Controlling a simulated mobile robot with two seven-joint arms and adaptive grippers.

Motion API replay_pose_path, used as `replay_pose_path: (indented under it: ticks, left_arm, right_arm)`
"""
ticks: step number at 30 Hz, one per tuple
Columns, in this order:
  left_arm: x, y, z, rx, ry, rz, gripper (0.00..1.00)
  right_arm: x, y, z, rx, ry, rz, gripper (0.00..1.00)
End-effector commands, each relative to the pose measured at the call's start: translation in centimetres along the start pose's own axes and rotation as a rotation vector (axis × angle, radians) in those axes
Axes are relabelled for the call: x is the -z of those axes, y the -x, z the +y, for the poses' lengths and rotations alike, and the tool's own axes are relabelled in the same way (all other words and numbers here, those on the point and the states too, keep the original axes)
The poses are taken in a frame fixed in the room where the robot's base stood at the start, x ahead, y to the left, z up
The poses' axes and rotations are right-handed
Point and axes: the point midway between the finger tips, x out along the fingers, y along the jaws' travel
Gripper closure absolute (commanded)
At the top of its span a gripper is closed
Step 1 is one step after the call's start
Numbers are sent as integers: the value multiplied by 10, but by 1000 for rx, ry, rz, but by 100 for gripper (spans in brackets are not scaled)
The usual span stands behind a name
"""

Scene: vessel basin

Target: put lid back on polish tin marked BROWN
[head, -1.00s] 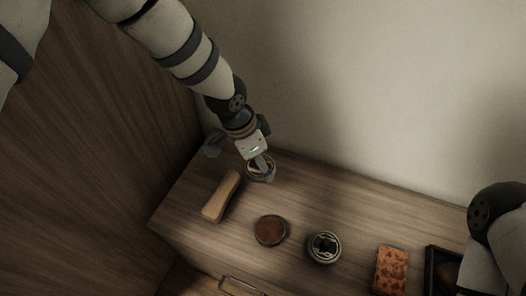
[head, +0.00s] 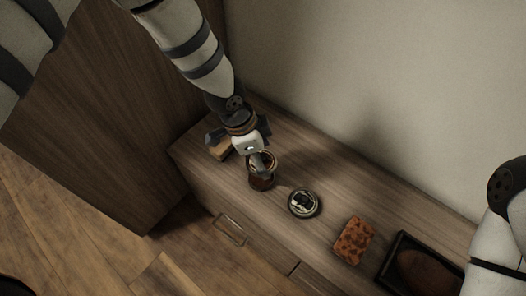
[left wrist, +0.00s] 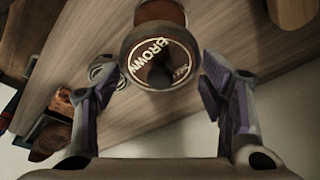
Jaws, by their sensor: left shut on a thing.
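My left gripper (head: 260,161) is shut on the dark round lid (left wrist: 160,58), whose face reads BROWN in the left wrist view. The fingers hold the lid by opposite sides of its rim. The lid also shows in the head view (head: 265,158), just under the fingers. The open tin with brown polish (head: 261,182) stands on the cabinet, partly behind the lid; it also shows at the top of the left wrist view (left wrist: 160,11). The lid overlaps the tin in both views; I cannot tell whether they touch. My right gripper is out of view.
A closed tin with a dark, pale-marked lid (head: 304,203) stands to the right. Beyond it are an orange patterned block (head: 353,240) and a dark-rimmed tray (head: 396,251) with a brown pad. A wooden brush (head: 219,151) is partly hidden behind my left gripper. Bare cabinet top (head: 325,185) lies toward the wall.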

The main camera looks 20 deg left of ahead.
Motion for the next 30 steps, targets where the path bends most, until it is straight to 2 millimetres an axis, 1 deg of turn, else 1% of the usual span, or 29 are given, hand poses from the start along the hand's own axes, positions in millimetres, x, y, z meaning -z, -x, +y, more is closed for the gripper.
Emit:
replay_pose_path:
  ticks: [5, 11, 15, 19, 30]
  left_arm:
    - [-5, -17, 2, -4, 1, -2, 52]
    - [-13, -42, 2, -6, 2, -5, 52]
    - [-16, -56, 1, -3, 2, -2, 52]
    - [-17, -61, 1, -1, 1, -1, 52]
    - [-16, -60, 0, 0, 1, 0, 52]
  right_arm:
    - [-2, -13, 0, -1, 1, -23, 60]
    - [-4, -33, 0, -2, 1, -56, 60]
    - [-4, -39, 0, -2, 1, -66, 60]
    - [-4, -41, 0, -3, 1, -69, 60]
    - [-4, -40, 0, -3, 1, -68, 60]
